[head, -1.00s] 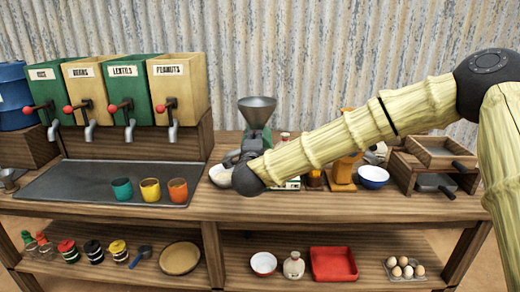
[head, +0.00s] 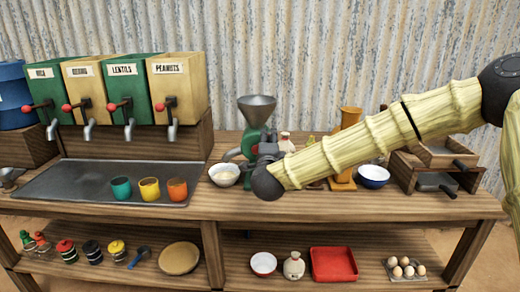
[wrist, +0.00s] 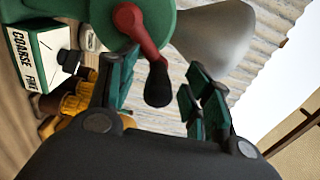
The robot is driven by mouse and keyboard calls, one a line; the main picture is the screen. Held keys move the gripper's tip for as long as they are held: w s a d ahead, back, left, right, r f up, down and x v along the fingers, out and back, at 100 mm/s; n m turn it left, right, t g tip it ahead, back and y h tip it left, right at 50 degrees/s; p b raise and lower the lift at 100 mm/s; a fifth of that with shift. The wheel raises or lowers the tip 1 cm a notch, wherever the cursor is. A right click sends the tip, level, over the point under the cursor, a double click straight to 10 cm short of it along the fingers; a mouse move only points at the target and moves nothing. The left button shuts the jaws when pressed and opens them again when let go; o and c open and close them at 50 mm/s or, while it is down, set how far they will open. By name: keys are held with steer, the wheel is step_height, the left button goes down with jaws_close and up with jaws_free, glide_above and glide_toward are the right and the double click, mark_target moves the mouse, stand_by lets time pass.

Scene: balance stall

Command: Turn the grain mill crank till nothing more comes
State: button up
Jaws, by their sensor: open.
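The grain mill is green with a grey funnel hopper (head: 257,101) and stands on the stall's counter. In the wrist view, its green body (wrist: 190,22) carries a red crank arm (wrist: 136,22) that ends in a black handle (wrist: 158,84). My gripper (wrist: 155,72) is open, with one finger on each side of the handle; I cannot tell whether either touches it. A white bowl (head: 224,183) holding pale meal stands left of the mill.
A green and white box marked COARSE and FINE (wrist: 35,58) is close by in the wrist view. An orange mill (head: 350,118), a blue bowl (head: 373,182) and wooden sieve boxes (head: 440,172) stand to the right. Three cups and labelled dispensers (head: 122,90) are left.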

steer(key=shift+s, duration=0.1)
steer(key=s, duration=0.8)
steer(key=shift+b, duration=0.4)
steer(key=s+d+f+n+g+y+p, duration=0.1)
steer(key=s+f+n+g+p, duration=0.3)
steer(key=f, duration=0.7)
steer(key=s+d+f+n+g+y+b, duration=0.1)
steer(key=s+d+f+n, duration=0.15)
steer(key=s+f, duration=0.6)
steer(key=s+d+f+n+g+y+p, duration=0.1)
steer(key=s+f+n+g+p, duration=0.2)
steer(key=f, duration=1.1)
steer(key=s+d+f+n+g+h+p, duration=0.1)
steer(key=s+d+f+n+g, duration=0.1)
steer(key=s+d+f, duration=0.4)
steer(key=s+d+f+n+g, duration=0.1)
steer(key=s+f+n+g, duration=0.2)
steer(key=s, duration=0.5)
steer(key=s+d+f+n+g+h+p, duration=0.1)
steer(key=s+d+f+g, duration=0.1)
steer(key=s+d, duration=0.3)
steer(key=s+d+f+n+g+h+p, duration=0.1)
steer(key=s+d, duration=0.5)
steer(key=s, duration=0.7)
steer(key=shift+s+f+n+g, duration=0.4)
steer(key=shift+f+n+g, duration=0.15)
steer(key=shift+g, duration=0.45)
